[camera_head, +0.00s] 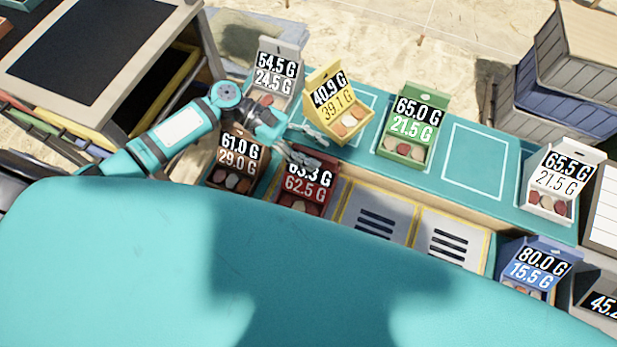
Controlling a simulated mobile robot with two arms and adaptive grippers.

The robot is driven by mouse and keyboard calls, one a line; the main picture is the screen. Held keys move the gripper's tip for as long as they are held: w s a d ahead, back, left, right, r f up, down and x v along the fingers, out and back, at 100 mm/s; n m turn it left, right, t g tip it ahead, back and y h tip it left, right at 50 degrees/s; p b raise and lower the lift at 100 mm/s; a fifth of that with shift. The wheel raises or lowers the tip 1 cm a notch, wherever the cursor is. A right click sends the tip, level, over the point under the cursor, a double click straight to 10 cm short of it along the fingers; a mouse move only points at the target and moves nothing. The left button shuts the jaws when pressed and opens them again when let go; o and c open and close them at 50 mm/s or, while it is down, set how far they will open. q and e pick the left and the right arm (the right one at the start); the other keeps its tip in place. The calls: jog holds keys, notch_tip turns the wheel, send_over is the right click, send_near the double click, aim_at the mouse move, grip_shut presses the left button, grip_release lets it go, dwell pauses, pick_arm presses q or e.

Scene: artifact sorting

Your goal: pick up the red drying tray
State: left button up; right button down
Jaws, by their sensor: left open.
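The red drying tray (307,203) sits in the near row of trays, left of the middle of the head view. Its label shows 62.5 G on the lower line; the upper line is partly covered. Several small round pieces lie in its front. My left gripper (322,152) reaches in from the left, its fingers spread and empty. The fingers overlap the top edge of the red tray in the picture; I cannot tell whether they touch it. My right gripper is not in view.
A brown tray (232,178) stands close left of the red one. A yellow tray (356,125), a green tray (402,149) and a grey-white tray (292,49) stand behind on the teal table (478,160). Slotted bays (403,213) lie right of the red tray.

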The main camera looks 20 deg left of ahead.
pick_arm(q)
jog(key=shift+d+f, duration=0.25)
jog(key=shift+d, duration=0.3)
grip_shut()
